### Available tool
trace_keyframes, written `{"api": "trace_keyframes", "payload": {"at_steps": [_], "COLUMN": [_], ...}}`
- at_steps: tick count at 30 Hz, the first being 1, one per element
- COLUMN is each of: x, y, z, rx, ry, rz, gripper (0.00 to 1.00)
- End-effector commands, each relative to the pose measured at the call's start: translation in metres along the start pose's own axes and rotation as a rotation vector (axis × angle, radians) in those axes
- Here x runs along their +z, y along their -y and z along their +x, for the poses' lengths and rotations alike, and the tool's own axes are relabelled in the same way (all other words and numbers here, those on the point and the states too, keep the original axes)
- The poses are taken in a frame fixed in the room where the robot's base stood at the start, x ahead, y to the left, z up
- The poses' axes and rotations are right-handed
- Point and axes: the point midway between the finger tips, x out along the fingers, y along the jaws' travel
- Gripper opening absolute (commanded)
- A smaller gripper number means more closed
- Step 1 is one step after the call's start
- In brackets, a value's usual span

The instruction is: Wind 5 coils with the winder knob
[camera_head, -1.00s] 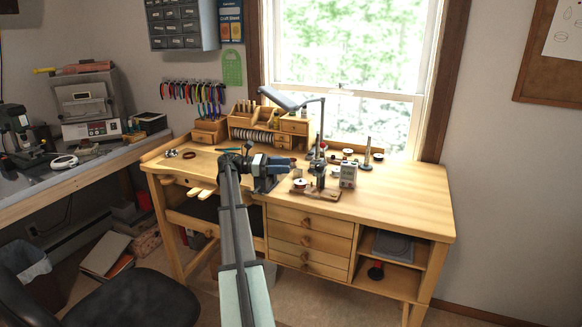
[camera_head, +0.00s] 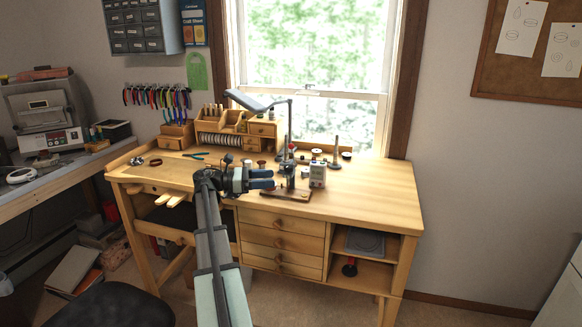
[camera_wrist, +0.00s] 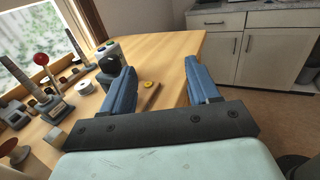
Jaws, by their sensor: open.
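The winder (camera_head: 289,181) stands on the bench, a dark post on a wooden base. A small grey box with a display (camera_head: 317,174) stands just right of it. My gripper (camera_head: 273,179) is at the winder's left side, its blue fingers open and pointing right, covering part of it. In the wrist view the fingers are spread wide, and the space between the fingertips (camera_wrist: 160,70) holds nothing. A red ball (camera_wrist: 41,60) on a stand shows left of the fingers there; I cannot tell for sure whether it is the winder knob. Contact with the winder is not clear.
A lamp (camera_head: 262,102) arches over the bench behind the winder. Small spools and an upright tapered rod (camera_head: 336,155) stand farther back. A wooden organizer (camera_head: 226,128) is at the back left. The bench top (camera_head: 375,190) is clear on the right.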

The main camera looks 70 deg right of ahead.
Motion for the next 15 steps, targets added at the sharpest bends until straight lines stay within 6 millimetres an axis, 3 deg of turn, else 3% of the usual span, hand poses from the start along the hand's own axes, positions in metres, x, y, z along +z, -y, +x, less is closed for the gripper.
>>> {"api": "trace_keyframes", "payload": {"at_steps": [1,5,15], "x": [-0.001,-0.003,-0.004], "y": [0.019,0.032,-0.011], "z": [0.007,0.014,-0.006], "rx": [0.038,0.193,0.526], "ry": [-0.002,-0.005,0.002], "rz": [0.0,-0.003,-0.014], "gripper": [0.6,0.6,0.6]}}
